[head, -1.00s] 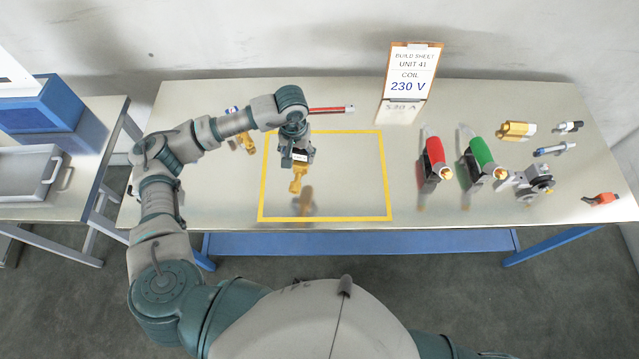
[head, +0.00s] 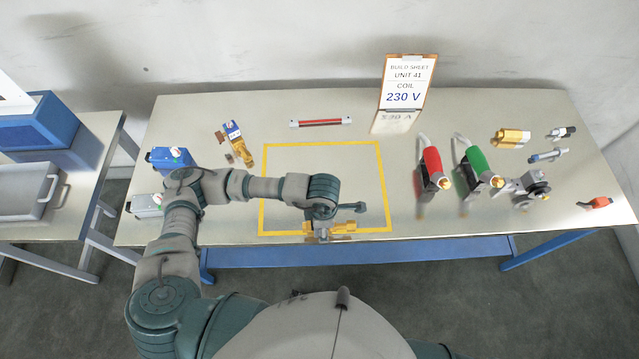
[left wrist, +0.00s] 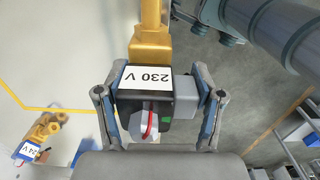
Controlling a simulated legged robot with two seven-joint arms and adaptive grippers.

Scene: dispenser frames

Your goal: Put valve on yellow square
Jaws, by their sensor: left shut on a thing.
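The valve has a brass body (head: 344,227) and a black coil with a "230 V" label (left wrist: 148,77). My left gripper (head: 320,232) is shut on the valve's coil, with a finger on each side in the left wrist view (left wrist: 158,108). The yellow square (head: 320,145) is a tape outline on the table. The held valve overlaps the square's front line in the head view. Whether it touches the table I cannot tell. Another brass valve with a "24 V" label (left wrist: 28,152) lies outside the square, to its left (head: 233,132). My right gripper is not in view.
A blue box (head: 170,157) and a grey one (head: 146,205) stand at the table's left. A red bar (head: 320,122) and the build sheet stand (head: 407,85) are behind. Red (head: 432,165) and green (head: 480,160) tools stand right. The square's inside looks clear behind my arm.

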